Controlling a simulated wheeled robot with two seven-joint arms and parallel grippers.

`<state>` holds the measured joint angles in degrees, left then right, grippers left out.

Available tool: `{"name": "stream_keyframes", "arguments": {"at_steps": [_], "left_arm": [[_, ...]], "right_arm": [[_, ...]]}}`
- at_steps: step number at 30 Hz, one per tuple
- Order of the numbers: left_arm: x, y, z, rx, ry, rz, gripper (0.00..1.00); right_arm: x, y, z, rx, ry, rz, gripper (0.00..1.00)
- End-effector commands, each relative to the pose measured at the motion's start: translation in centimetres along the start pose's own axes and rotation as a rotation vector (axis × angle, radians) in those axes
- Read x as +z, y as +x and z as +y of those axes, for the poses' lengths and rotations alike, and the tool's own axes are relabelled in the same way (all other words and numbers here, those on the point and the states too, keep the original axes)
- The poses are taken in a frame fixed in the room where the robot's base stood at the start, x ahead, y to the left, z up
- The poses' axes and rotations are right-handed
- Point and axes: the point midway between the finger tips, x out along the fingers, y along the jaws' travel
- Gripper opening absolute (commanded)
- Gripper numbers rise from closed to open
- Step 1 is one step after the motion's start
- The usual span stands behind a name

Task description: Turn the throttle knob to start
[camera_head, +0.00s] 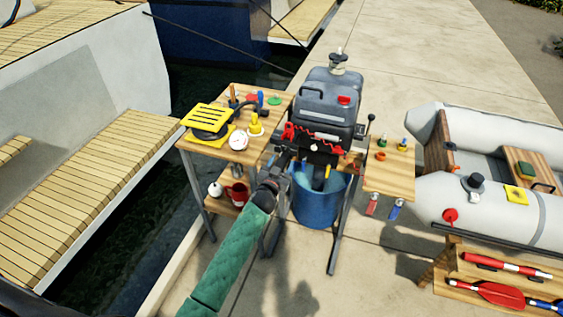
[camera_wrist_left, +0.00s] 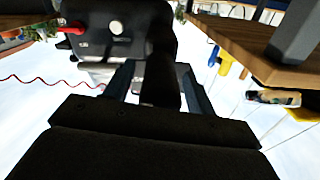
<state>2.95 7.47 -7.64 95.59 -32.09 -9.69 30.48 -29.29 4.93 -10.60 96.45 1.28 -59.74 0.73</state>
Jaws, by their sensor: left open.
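The outboard motor (camera_head: 325,100) has a grey cowling and stands over a blue bucket (camera_head: 322,200). My left gripper (camera_head: 284,162) reaches up to the motor's front left side. In the left wrist view, a black rounded grip (camera_wrist_left: 161,68), apparently the throttle knob, points toward me between the two open fingers of my left gripper (camera_wrist_left: 158,88). I cannot tell whether either finger touches it. The motor's dark front panel (camera_wrist_left: 108,32) with a white round button shows behind it. In the head view the knob is hard to make out behind my gripper. My right gripper is not in view.
A wooden table (camera_head: 240,155) with a yellow slatted item (camera_head: 207,117) and small parts stands left of the motor. A smaller wooden shelf (camera_head: 385,180) is at its right. A red coiled cord (camera_wrist_left: 50,83) hangs left of the grip. An inflatable boat (camera_head: 490,195) lies right.

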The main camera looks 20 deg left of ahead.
Motion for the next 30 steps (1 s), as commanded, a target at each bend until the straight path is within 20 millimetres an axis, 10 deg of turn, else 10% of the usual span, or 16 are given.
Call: {"name": "stream_keyframes", "arguments": {"at_steps": [11, 18, 30], "left_arm": [[0.02, 0.45, 0.01, 0.000, -0.001, 0.000, 0.56], [0.02, 0.45, 0.02, 0.000, -0.001, 0.000, 0.11], [0.06, 0.45, 0.06, 0.001, 0.079, 0.000, 0.11]], "right_arm": [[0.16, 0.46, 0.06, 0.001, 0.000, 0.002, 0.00], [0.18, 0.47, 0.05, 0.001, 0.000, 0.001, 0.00], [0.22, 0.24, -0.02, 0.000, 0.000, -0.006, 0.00]]}}
